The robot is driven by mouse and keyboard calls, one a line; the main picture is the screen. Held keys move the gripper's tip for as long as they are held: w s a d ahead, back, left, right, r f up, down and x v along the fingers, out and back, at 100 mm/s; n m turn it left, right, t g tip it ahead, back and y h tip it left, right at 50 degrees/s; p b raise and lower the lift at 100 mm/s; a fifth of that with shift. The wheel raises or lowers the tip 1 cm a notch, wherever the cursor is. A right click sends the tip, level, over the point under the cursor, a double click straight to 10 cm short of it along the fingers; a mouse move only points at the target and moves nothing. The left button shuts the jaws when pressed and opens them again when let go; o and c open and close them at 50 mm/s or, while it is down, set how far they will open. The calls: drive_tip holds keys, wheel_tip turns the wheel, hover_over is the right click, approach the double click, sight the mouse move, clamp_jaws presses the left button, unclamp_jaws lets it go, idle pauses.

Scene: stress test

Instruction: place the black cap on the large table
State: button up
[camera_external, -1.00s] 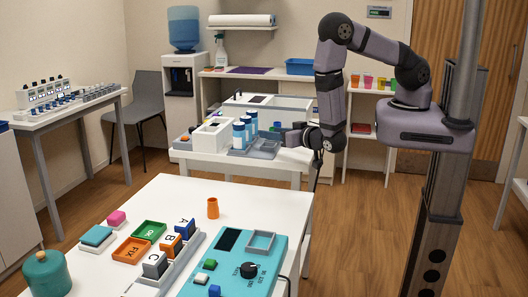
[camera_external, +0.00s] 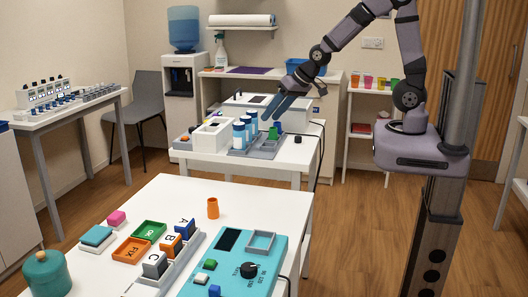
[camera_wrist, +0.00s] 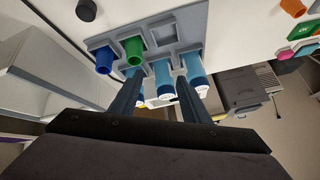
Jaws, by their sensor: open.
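The black cap (camera_external: 298,139) sits on the back white table (camera_external: 311,154), near its right edge. It also shows at the top left of the wrist view (camera_wrist: 86,10). My gripper (camera_external: 274,111) is open and empty, tilted down to the left above the tube rack. Its two blue fingers (camera_wrist: 158,95) are spread in the wrist view, over the blue-and-white bottles. The cap is to the right of the fingers and lower, apart from them. A larger white table (camera_external: 188,190) stands in front.
The grey rack (camera_external: 262,153) holds several blue bottles (camera_external: 239,134), a green cup (camera_external: 273,132) and empty slots. The front table carries an orange cup (camera_external: 213,208), a teal panel (camera_external: 262,268), lettered blocks, trays and a green pot (camera_external: 46,275). Its back part is mostly clear.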

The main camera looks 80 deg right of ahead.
sight(300, 137)
drive_tip(key=shift+s+d+f+g+h+b, duration=0.2)
drive_tip(key=shift+s+d+f+g, duration=0.45)
drive_tip(key=shift+s+d, duration=0.75)
drive_tip(key=shift+s+d+f+g+h+b, duration=0.2)
drive_tip(key=shift+s+d+f+g, duration=0.5)
drive_tip(key=shift+s, duration=1.2)
drive_tip(key=shift+s+d+f+g+h+b, duration=0.1)
drive_tip(key=shift+s+d+f+g+h, duration=0.2)
drive_tip(key=shift+s+d+f, duration=0.9)
drive_tip(key=shift+s+d+r, duration=0.2)
drive_tip(key=shift+s+r, duration=0.05)
drive_tip(key=shift+s, duration=0.2)
drive_tip(key=shift+x, duration=2.5)
drive_tip(key=shift+w, duration=0.15)
clamp_jaws()
